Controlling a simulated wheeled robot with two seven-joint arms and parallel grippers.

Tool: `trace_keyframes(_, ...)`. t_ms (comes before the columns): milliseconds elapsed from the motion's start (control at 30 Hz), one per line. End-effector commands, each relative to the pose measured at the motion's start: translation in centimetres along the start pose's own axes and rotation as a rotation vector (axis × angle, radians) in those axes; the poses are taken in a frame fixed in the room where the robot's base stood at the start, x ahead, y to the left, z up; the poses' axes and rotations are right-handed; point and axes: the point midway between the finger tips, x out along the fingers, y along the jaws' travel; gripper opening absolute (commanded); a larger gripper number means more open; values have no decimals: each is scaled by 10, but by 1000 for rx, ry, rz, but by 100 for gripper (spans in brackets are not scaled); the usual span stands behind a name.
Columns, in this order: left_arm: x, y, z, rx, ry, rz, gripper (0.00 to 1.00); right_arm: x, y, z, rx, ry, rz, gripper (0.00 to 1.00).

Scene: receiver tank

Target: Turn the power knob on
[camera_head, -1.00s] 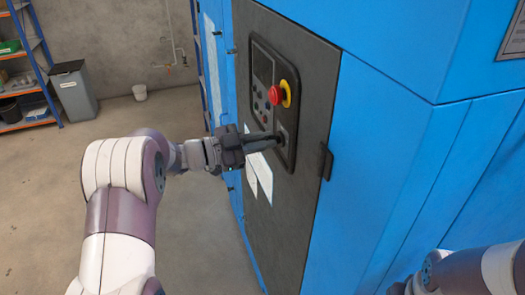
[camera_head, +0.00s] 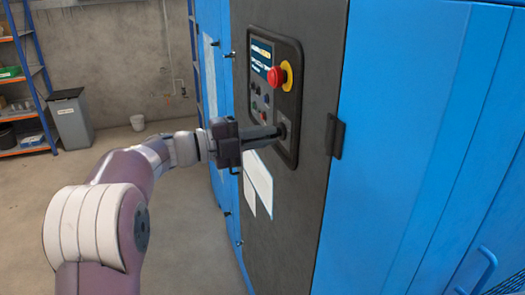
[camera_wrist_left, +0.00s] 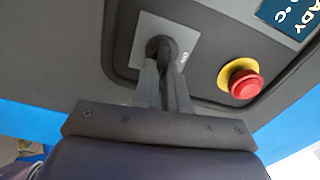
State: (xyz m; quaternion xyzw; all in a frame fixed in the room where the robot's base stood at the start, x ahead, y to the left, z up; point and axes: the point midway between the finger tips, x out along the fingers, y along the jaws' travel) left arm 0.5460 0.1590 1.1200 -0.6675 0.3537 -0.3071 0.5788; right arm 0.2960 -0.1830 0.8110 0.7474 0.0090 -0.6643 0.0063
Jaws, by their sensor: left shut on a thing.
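The power knob (camera_head: 283,130) sits low on the dark control panel (camera_head: 291,148) of the blue machine. It also shows in the left wrist view as a dark round knob (camera_wrist_left: 160,45) on a light square plate (camera_wrist_left: 190,50), partly hidden by the fingers. My left gripper (camera_head: 276,132) reaches in from the left and is shut on the knob; its fingers also show in the left wrist view (camera_wrist_left: 163,75). The panel's display (camera_head: 261,56) is lit with text. My right gripper is out of view.
A red emergency button (camera_head: 276,76) on a yellow ring is above the knob, close to my left gripper. A door handle (camera_head: 335,136) juts out to the right. White sheets (camera_head: 260,180) hang below. A bin (camera_head: 72,117) and shelf stand far back left.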

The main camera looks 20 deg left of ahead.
Motion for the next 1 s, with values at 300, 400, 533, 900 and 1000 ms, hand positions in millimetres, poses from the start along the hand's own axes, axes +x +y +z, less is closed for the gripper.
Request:
trace_keyframes(300, 0, 5, 0, 126, 1, 3, 0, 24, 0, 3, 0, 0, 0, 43)
trace_keyframes(400, 0, 4, 0, 143, 1, 3, 0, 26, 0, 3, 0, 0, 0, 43)
trace_keyframes(533, 0, 4, 0, 155, 1, 3, 0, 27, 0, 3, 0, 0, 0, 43)
trace_keyframes(900, 0, 4, 0, 157, 1, 3, 0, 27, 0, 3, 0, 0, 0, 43)
trace_keyframes(1000, 0, 3, 0, 157, 1, 3, 37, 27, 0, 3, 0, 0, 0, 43)
